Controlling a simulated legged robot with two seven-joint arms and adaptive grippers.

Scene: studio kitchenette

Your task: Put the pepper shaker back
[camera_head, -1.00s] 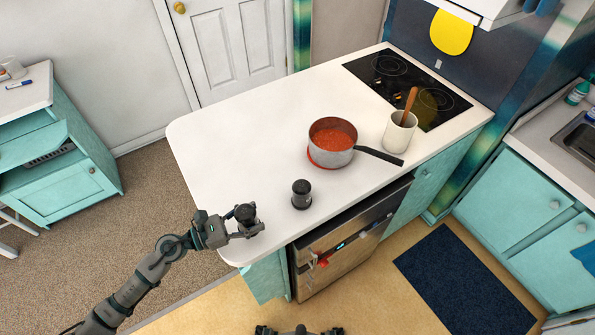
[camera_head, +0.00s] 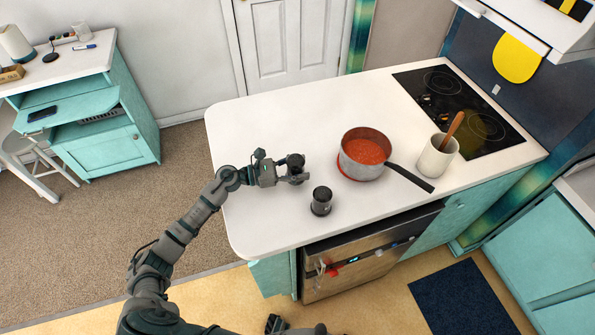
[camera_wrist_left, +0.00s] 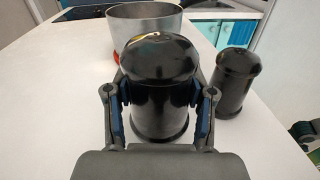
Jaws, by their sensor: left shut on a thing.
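My left gripper (camera_head: 297,178) is shut around a black, dome-topped shaker (camera_head: 295,161), over the left part of the white counter. In the left wrist view the held shaker (camera_wrist_left: 160,88) stands upright between the two fingers. Whether its base touches the counter is unclear. A second, similar black shaker (camera_head: 321,202) stands upright on the counter, just right of my gripper and nearer the front edge. It also shows in the left wrist view (camera_wrist_left: 236,82). No label is readable to tell pepper from salt. Dark parts of mine show at the bottom edge; my right gripper is not clearly made out.
A steel pot (camera_head: 364,155) of red food stands right of the shakers, its black handle pointing front right. A cream crock (camera_head: 437,157) with a wooden utensil and the black cooktop (camera_head: 460,108) lie beyond. The counter (camera_head: 262,125) is clear at the back left.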

